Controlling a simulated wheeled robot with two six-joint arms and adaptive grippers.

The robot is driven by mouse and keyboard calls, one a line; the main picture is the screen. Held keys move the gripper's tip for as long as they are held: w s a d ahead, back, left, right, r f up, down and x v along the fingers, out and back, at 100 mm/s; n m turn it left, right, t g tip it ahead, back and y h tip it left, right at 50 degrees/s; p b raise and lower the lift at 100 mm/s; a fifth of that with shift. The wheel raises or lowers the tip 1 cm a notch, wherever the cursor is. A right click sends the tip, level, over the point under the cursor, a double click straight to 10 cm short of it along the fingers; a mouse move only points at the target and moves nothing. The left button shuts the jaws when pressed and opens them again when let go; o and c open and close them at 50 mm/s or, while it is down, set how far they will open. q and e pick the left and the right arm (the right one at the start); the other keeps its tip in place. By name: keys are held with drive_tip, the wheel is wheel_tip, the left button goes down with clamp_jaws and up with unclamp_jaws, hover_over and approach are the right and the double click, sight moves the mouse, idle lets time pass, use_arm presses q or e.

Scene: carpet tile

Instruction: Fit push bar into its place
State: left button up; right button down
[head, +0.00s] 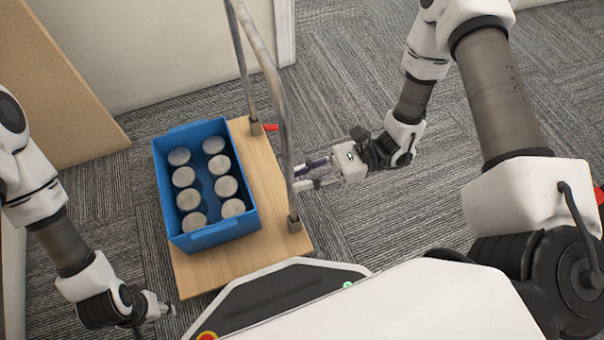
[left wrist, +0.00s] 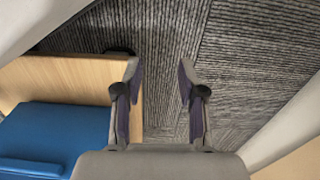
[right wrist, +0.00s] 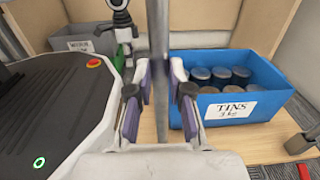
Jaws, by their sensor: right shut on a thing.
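The push bar (head: 285,130) is a grey metal U-shaped tube. It stands roughly upright at the right edge of a wooden cart deck (head: 265,240). Its leg ends meet two dark sockets, the far one (head: 256,128) and the near one (head: 294,223); I cannot tell whether they are fully seated. My right gripper (head: 305,175) is shut on the near leg, which also shows in the right wrist view (right wrist: 158,70). My left gripper (head: 165,306) is low beside the deck's front left corner. Its fingers are apart and empty in the left wrist view (left wrist: 160,85).
A blue bin (head: 205,237) labelled TINS, holding several round tins (head: 187,199), takes up much of the deck. A grey bin (right wrist: 80,42) shows in the right wrist view. A brown panel (head: 50,90) leans at the back left. Carpet is clear to the right.

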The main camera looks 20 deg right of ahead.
idle(0.3)
drive_tip(key=c, duration=1)
unclamp_jaws()
drive_tip(key=shift+f, duration=0.1)
